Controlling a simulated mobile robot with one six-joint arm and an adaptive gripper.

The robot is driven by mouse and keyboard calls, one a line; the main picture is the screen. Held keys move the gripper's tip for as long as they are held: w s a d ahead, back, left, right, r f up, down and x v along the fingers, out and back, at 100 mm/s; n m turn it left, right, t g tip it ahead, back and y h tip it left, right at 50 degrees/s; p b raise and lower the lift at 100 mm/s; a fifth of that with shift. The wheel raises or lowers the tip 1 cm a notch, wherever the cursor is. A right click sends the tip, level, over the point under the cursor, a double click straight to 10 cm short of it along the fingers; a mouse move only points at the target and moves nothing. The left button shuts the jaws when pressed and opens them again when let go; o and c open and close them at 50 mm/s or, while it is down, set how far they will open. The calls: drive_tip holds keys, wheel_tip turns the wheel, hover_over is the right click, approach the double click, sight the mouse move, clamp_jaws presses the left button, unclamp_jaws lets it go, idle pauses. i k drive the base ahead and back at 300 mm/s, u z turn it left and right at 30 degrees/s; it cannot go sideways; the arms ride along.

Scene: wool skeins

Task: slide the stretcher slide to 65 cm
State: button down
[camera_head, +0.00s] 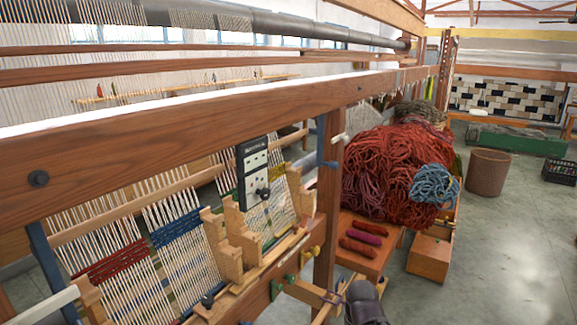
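A black upright panel (253,172) with a pale scale face stands on the wooden loom, in front of the warp threads. A dark round knob (263,194) sits low on its face. This looks like the stretcher scale and its slide, but the numbers are too small to read, so I cannot tell the setting. My gripper's fingers do not show. A dark rounded shape at the bottom edge may be part of my arm. Nothing is seen touching the panel or knob.
A thick wooden beam (150,140) crosses in front, with a post (328,200) right of the panel. Stepped wooden blocks (235,235) stand close below the panel. A large red wool heap (385,175) lies beyond the post. The floor at the right is mostly clear.

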sight(298, 232)
drive_tip(key=k, duration=0.65)
drive_tip(key=u, duration=0.4)
drive_tip(key=i, duration=1.55)
drive_tip(key=z, duration=0.3)
